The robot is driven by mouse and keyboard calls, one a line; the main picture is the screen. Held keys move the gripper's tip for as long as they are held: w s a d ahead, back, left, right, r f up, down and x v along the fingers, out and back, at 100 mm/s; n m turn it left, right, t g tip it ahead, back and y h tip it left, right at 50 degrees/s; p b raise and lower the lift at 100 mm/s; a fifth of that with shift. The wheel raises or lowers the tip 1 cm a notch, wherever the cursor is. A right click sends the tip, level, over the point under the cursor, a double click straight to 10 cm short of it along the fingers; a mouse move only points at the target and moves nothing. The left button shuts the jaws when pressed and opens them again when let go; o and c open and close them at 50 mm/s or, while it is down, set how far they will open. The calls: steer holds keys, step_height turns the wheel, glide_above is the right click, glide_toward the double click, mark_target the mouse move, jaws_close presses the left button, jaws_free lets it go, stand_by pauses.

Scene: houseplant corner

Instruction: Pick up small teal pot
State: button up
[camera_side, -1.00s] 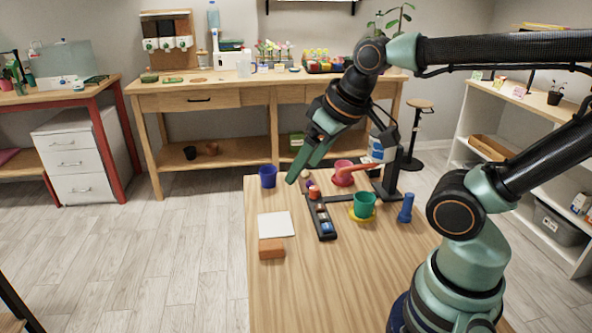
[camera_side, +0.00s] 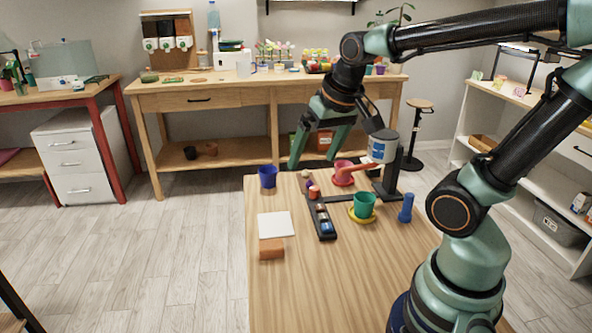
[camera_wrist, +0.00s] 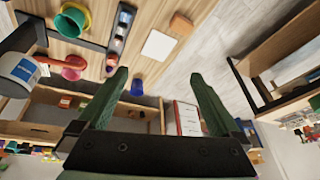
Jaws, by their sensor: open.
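The teal-green pot (camera_side: 364,203) stands upright on a yellow saucer (camera_side: 353,217) on the wooden table, right of the black tray. In the wrist view the pot (camera_wrist: 72,20) is at the top left, well away from my fingers. My gripper (camera_side: 313,160) is open and empty, raised near the table's far edge. It is behind and left of the teal pot in the side view. In the wrist view both fingers of my gripper (camera_wrist: 160,75) are spread, with nothing held between them.
A black tray (camera_side: 326,231) with small items lies left of the pot. A blue pot (camera_side: 268,177), a red pot (camera_side: 343,169), a blue cylinder (camera_side: 406,207) and a stand with a grey can (camera_side: 382,145) are nearby. White paper (camera_side: 276,224) and an orange block (camera_side: 271,248) lie left. The front table is clear.

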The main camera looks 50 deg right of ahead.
steer(key=d+f+m+g, duration=0.2)
steer(key=d+f+m, duration=0.1)
steer(key=d+m, duration=0.6)
steer(key=m+g, duration=0.2)
steer(key=m, duration=0.5)
glide_above(365, 197)
steer(key=a, duration=0.2)
step_height(365, 197, down, 6)
steer(key=shift+y, duration=0.4)
steer(key=f, duration=0.7)
steer(key=shift+s+a, duration=0.1)
steer(key=shift+s, duration=0.1)
steer(key=shift+s+a+f, duration=0.1)
steer(key=shift+s+f, duration=0.05)
steer(key=shift+f, duration=1.15)
steer(key=shift+s+f, duration=0.1)
steer(key=shift+f, duration=1.2)
steer(key=c, duration=1.3)
